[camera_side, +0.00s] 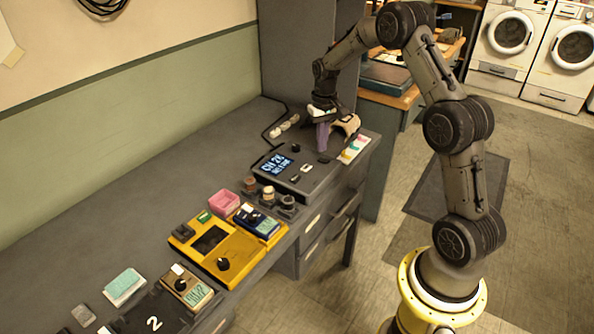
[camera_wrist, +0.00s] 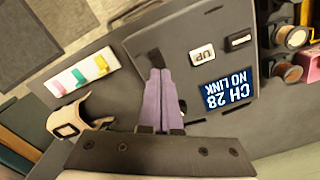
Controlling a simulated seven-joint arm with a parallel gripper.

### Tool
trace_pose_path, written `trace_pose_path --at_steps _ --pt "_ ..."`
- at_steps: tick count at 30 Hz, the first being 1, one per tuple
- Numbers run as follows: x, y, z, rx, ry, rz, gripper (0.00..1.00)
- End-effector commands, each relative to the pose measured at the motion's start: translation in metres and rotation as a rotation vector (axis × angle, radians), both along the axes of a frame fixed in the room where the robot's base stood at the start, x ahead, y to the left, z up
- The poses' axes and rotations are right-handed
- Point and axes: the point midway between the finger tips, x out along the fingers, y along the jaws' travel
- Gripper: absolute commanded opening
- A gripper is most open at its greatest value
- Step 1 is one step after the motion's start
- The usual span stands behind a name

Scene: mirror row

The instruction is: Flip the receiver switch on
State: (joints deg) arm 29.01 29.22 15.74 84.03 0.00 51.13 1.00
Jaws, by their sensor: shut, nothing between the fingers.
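The receiver (camera_side: 310,186) is a dark box on the bench with a lit blue display; in the wrist view the receiver (camera_wrist: 225,25) shows upside down and its display (camera_wrist: 228,90) reads CH 28 NO LINK. A small black switch-like part (camera_wrist: 155,57) is on its top face, also in the side view (camera_side: 323,160). My gripper (camera_side: 322,149) points down over the receiver's far end. In the wrist view the lilac fingers of my gripper (camera_wrist: 160,72) are together and empty, tips beside the black part. I cannot tell whether they touch it, nor which way it is set.

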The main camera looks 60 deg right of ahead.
Motion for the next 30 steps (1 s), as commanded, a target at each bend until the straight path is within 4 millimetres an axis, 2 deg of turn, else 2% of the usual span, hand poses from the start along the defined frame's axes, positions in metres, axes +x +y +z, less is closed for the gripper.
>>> trace_pose_path --at_steps 13,27,29,30 --pt "0.001 0.000 0.033 -0.002 -0.003 0.000 0.00" --pt "0.003 0.004 0.039 -0.002 -0.004 0.009 0.00" --pt "0.008 0.010 0.050 -0.012 -0.023 0.025 0.00" --pt "0.012 0.014 0.061 -0.024 -0.045 0.038 0.00"
